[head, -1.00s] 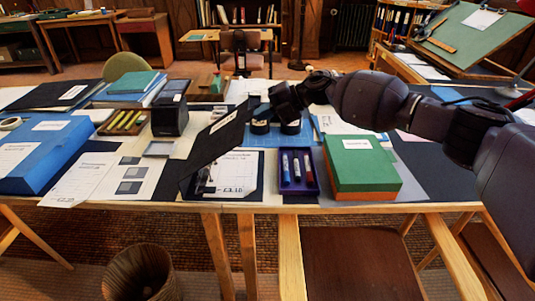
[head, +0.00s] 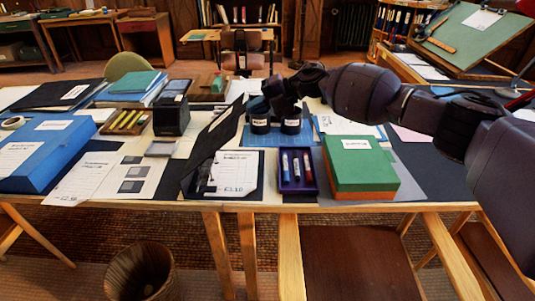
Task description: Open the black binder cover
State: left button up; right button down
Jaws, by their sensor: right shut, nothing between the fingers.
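The black binder (head: 252,191) lies near the front edge of the table, with white printed sheets (head: 237,172) showing inside. Its black cover (head: 214,134) is raised at a steep tilt, hinged along the left side, with a pale label strip on its outer face. My right gripper (head: 258,105) is just right of the cover's upper edge, shut and empty. I cannot tell whether it touches the cover. My left gripper is not in view.
A purple tray (head: 299,186) with several markers and a green-topped box (head: 358,158) stand right of the binder. Two dark labelled pots (head: 291,126) stand behind it. Loose sheets (head: 131,178), a black holder (head: 170,118) and a blue box (head: 45,152) lie to the left.

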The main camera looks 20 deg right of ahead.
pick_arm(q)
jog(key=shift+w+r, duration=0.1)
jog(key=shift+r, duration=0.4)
pick_arm(e)
jog(key=shift+w+a+r, duration=0.2)
jog(key=shift+a+r, duration=0.6)
jog(key=shift+r, duration=0.15)
jog(key=shift+w+a+r+p, duration=0.25)
jog(key=shift+a+r, duration=0.4)
jog(key=shift+a, duration=0.1)
jog(key=shift+w+a+r+p, duration=0.2)
jog(key=shift+a+r+p, duration=0.05)
jog(key=shift+a+r, duration=0.4)
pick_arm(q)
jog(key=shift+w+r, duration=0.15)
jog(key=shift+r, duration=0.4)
pick_arm(e)
jog(key=shift+a, duration=0.1)
jog(key=shift+a, duration=0.15)
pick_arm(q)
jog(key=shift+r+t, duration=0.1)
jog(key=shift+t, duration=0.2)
pick_arm(e)
jog(key=shift+w+a+r, duration=0.25)
jog(key=shift+a+r, duration=0.2)
jog(key=shift+a, duration=0.35)
jog(key=shift+w+a+r, duration=0.25)
jog(key=shift+a+r, duration=0.15)
jog(key=shift+a, duration=0.4)
jog(key=shift+a, duration=0.1)
